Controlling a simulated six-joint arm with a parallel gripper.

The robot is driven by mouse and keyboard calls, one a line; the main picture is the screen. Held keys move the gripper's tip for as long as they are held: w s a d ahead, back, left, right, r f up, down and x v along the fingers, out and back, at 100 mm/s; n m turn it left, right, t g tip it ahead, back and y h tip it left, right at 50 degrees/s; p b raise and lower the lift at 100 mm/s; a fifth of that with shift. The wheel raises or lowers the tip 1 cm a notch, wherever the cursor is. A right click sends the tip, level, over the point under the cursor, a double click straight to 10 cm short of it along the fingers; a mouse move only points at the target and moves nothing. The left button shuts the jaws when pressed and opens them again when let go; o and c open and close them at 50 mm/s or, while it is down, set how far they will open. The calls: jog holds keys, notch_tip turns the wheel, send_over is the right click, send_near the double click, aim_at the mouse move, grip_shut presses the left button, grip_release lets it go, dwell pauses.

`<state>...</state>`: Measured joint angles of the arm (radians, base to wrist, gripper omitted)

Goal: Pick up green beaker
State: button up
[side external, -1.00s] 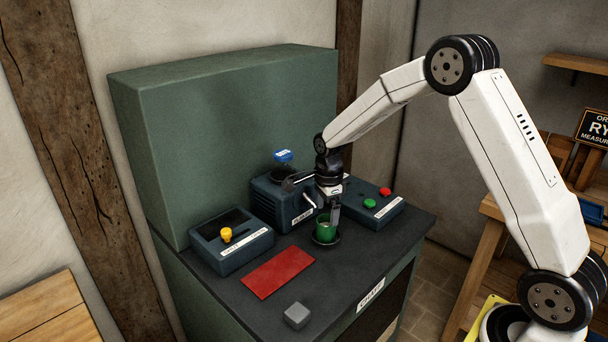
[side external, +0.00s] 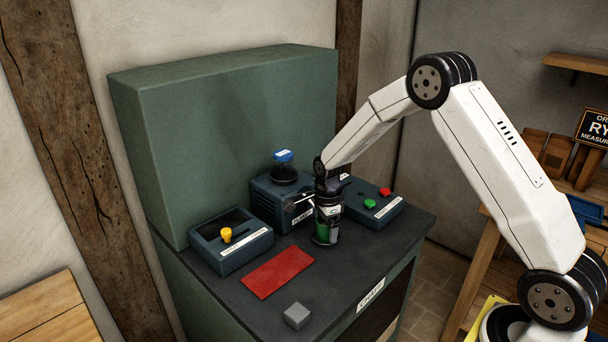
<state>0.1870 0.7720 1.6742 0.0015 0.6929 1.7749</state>
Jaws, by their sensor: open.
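The green beaker (side external: 321,234) stands on the dark top of the cabinet, on a dark round base, right of the red mat. My gripper (side external: 328,236) points straight down over it, with its fingers lowered to the beaker's height. The fingers are open and hide part of the beaker. I cannot tell from this view whether a finger touches it.
A grinder-like box (side external: 270,195) with a blue-labelled top stands just behind my gripper. A box with green and red buttons (side external: 374,205) is right, one with a yellow knob (side external: 231,242) left. The red mat (side external: 278,272) and a grey block (side external: 297,316) lie in front.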

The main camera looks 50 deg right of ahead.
dwell(0.3)
jog(key=c, duration=1.3)
jog(key=shift+r, duration=0.1)
jog(key=shift+r, duration=0.75)
jog(key=s+r, duration=0.3)
jog(key=s, duration=0.1)
jog(key=s+a+r, duration=0.1)
jog(key=s+r, duration=0.3)
jog(key=s, duration=0.1)
jog(key=s+a+r, duration=0.1)
jog(key=s+r, duration=0.3)
jog(key=shift+s+r, duration=0.15)
jog(key=shift+s, duration=0.25)
